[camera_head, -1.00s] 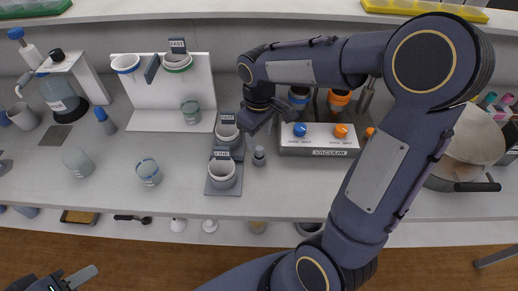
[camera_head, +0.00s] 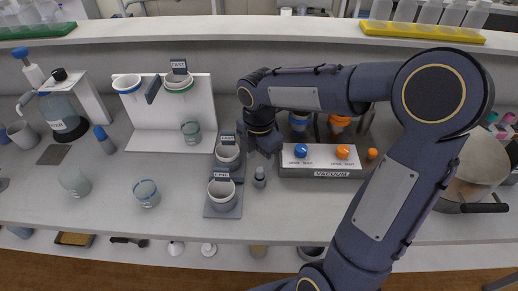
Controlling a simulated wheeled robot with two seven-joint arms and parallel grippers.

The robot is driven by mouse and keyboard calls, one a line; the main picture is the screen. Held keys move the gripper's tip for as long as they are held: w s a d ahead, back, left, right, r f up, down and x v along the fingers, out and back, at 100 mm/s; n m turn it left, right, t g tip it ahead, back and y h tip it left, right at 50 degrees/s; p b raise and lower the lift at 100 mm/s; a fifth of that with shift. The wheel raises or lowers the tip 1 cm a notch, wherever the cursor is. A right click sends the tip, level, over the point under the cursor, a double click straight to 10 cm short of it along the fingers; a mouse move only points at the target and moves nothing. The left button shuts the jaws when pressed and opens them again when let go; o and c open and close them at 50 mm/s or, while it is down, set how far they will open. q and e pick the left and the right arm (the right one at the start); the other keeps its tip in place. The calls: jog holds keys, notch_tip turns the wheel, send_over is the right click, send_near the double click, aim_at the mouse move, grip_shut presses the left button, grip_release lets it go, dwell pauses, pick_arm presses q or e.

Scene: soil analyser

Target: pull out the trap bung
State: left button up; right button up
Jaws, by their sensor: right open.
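My right gripper (camera_head: 265,147) points down between the FAST cup (camera_head: 228,154) and the vacuum box, its jaws open and apparently empty. A small grey bottle (camera_head: 259,178) with a dark top stands on the bench just below it in the picture. The grey VACUUM box (camera_head: 320,172) carries a blue knob (camera_head: 300,150) and an orange knob (camera_head: 342,151). Behind it, partly hidden by my right arm, are a blue-banded vessel (camera_head: 299,122) and an orange-banded vessel (camera_head: 339,123). I cannot tell which part is the trap bung. My left gripper is out of view.
The FINE cup (camera_head: 222,194) stands left of the bottle. A white stand (camera_head: 145,115) holds two funnels further left, with glass beakers (camera_head: 147,192) in front. A large metal pot (camera_head: 478,170) is at the right. The bench front is mostly clear.

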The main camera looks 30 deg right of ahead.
aim_at(259, 170)
jog(key=shift+f, duration=2.2)
grip_shut()
jog(key=c, duration=0.6)
grip_release()
jog(key=shift+c, duration=0.2)
grip_shut()
jog(key=shift+r+p, duration=0.7)
jog(key=shift+r, duration=0.1)
jog(key=shift+r+p, duration=2.15)
jog(key=shift+r, duration=0.2)
